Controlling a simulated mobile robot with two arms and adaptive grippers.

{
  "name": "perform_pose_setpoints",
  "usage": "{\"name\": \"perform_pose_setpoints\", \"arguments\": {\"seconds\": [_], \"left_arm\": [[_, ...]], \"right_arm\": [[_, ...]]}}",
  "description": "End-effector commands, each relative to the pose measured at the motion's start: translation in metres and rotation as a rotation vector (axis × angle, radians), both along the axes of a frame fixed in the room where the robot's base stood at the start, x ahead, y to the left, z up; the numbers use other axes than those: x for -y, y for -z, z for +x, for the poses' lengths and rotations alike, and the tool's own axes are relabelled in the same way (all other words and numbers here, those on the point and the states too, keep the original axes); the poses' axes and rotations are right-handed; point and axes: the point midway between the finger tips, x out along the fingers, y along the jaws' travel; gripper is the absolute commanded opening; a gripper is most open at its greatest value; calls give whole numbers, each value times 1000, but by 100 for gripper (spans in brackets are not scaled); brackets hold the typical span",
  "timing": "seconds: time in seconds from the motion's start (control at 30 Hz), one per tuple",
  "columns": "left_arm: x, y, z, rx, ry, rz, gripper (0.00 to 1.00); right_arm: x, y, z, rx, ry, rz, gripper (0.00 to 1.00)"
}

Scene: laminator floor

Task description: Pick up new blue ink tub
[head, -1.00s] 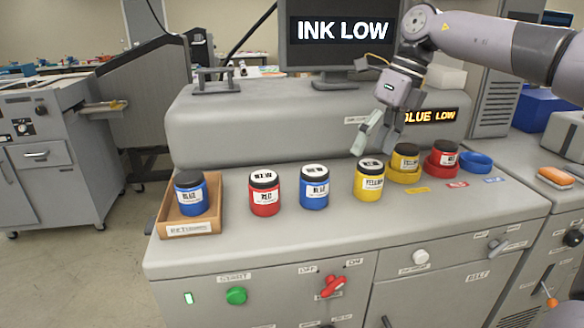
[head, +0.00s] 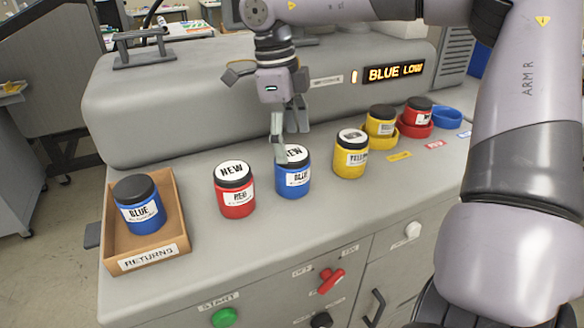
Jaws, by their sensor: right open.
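The new blue ink tub (head: 293,178) stands upright on the grey machine top, with a white "NEW" label on its lid. It is between the new red tub (head: 235,192) and the new yellow tub (head: 350,158). My right gripper (head: 285,152) points down just above and behind the new blue tub, with its fingertips at the lid's back edge in the picture. It is open and holds nothing. I cannot tell whether a fingertip touches the lid. Another blue tub (head: 138,205) sits in the returns box. My left gripper is not in view.
The cardboard returns box (head: 154,257) is at the left. Yellow and red tubs stand in colored holders at the right, beside an empty blue ring holder (head: 447,117). A "BLUE LOW" display (head: 396,73) is behind. Knobs line the front panel, including a red one (head: 331,281).

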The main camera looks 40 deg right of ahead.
Motion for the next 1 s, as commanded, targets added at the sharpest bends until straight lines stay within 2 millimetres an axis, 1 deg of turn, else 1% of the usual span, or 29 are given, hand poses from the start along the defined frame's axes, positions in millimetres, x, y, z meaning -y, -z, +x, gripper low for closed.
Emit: {"name": "perform_pose_setpoints", "arguments": {"seconds": [0.1, 0.2, 0.27, 0.37, 0.5, 0.63, 0.73, 0.93, 1.0], "left_arm": [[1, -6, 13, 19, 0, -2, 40], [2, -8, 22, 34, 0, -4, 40], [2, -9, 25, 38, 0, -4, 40], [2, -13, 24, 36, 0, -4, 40], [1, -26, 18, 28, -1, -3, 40], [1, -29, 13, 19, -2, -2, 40], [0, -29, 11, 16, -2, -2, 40], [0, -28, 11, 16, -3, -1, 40], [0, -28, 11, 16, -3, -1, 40]], "right_arm": [[1, 18, -3, -3, -2, 1, 82], [2, 26, -4, -1, 0, 1, 82], [2, 29, -4, 0, 0, 1, 82], [3, 36, -5, -2, -1, 1, 82], [6, 55, -6, -4, 0, 3, 82], [7, 74, -8, -3, -1, 1, 82], [8, 80, -8, 0, 1, 1, 82], [8, 81, -8, 2, 0, 0, 82], [8, 81, -8, 2, 0, 1, 78]]}}
